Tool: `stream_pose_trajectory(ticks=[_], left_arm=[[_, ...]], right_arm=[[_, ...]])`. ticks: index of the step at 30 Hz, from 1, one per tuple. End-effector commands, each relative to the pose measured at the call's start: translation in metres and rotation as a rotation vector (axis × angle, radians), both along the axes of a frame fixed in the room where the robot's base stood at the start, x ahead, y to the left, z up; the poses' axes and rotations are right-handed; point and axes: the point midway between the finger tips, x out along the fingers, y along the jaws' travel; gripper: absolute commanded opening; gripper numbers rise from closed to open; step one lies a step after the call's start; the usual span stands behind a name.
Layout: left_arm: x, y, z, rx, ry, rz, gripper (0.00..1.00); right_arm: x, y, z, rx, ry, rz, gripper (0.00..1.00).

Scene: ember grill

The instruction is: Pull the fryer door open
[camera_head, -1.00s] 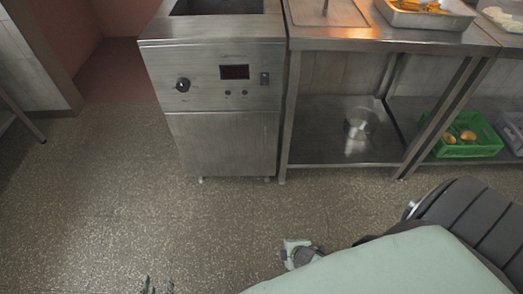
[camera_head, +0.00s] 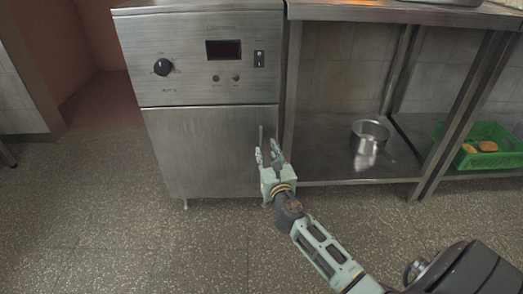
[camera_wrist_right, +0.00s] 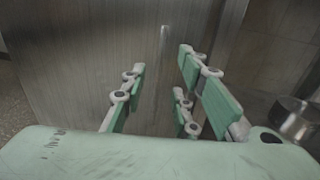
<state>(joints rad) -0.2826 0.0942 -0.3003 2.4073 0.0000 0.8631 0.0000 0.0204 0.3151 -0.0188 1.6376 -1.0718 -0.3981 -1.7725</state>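The fryer (camera_head: 196,58) stands at the left of the head view, with its plain steel door (camera_head: 195,150) below the control panel. The door looks shut. A thin vertical handle (camera_head: 261,137) is near the door's right edge. It also shows in the right wrist view (camera_wrist_right: 164,45). My right gripper (camera_head: 267,151) is in front of the door's right edge, close to the handle. Its fingers are apart, and in the right wrist view the handle appears between them, beyond the fingertips. Whether they touch it cannot be told. My left gripper is out of view.
A steel table (camera_head: 340,178) with a low shelf stands right of the fryer. A metal pot (camera_head: 369,136) is on that shelf. A green crate (camera_head: 487,158) with round orange-brown items sits further right. The speckled floor (camera_head: 120,235) before the fryer is clear.

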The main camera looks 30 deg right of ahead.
Motion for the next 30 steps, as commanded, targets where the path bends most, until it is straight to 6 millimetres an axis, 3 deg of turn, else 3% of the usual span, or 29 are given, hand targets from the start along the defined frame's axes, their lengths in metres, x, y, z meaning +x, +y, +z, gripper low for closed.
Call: stream_pose_trajectory(ticks=[9,15,25,30], left_arm=[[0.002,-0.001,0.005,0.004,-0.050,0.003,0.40],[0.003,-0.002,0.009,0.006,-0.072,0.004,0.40],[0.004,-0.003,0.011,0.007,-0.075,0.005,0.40],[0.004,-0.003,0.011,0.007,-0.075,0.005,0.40]], right_arm=[[0.046,-0.017,0.000,0.000,-0.002,-0.001,0.28],[0.065,-0.024,-0.001,0.002,-0.001,-0.001,0.28],[0.069,-0.025,0.000,0.003,0.001,0.000,0.28],[0.069,-0.025,0.000,0.004,0.001,0.000,0.14]])
